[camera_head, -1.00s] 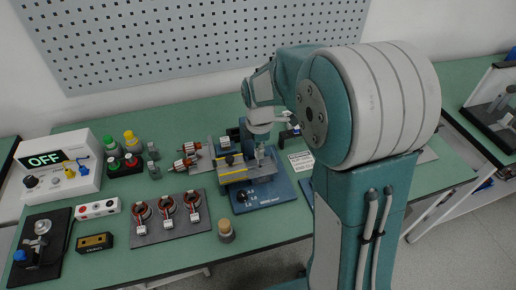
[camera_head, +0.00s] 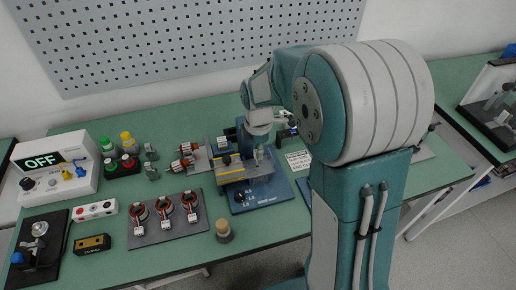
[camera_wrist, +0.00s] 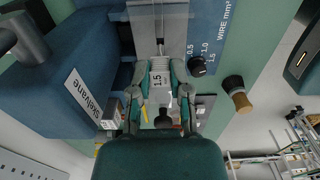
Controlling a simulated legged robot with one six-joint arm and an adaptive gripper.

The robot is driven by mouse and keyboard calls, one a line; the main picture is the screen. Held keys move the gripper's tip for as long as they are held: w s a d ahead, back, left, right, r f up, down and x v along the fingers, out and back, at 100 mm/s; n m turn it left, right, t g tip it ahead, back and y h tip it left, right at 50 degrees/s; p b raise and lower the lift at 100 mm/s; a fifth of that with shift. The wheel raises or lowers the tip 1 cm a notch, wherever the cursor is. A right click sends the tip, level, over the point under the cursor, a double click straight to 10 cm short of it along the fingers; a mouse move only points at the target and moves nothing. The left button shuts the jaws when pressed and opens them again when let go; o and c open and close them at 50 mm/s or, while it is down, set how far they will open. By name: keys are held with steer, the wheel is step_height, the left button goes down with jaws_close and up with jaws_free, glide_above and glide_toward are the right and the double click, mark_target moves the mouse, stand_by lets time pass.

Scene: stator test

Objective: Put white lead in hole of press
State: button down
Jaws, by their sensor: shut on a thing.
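The press (camera_head: 238,168) is a blue machine with a grey metal top and a yellow-black strip, at the middle of the bench. In the wrist view its blue body (camera_wrist: 70,85) is at left, and its base with the wire-size scale and black dial (camera_wrist: 198,65) is at right. My gripper (camera_head: 260,156) is over the press's right part. In the wrist view my gripper (camera_wrist: 161,72) is shut on the white lead, a thin pale strand (camera_wrist: 160,48) with a white "1.5" tag (camera_wrist: 160,80) between the fingers. The strand runs toward the metal plate. I cannot make out the hole or whether the tip is in it.
A dark mat (camera_head: 145,233) with several tagged stators lies left of the press. A wooden-topped cylinder (camera_head: 223,231) stands in front, left of the press base. A sign (camera_head: 299,161) stands to the right.

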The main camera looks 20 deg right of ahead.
steer(key=shift+f, duration=0.25)
steer(key=shift+f, duration=0.85)
steer(key=shift+f, duration=0.1)
steer(key=shift+f, duration=0.85)
steer(key=c, duration=0.5)
jaws_free()
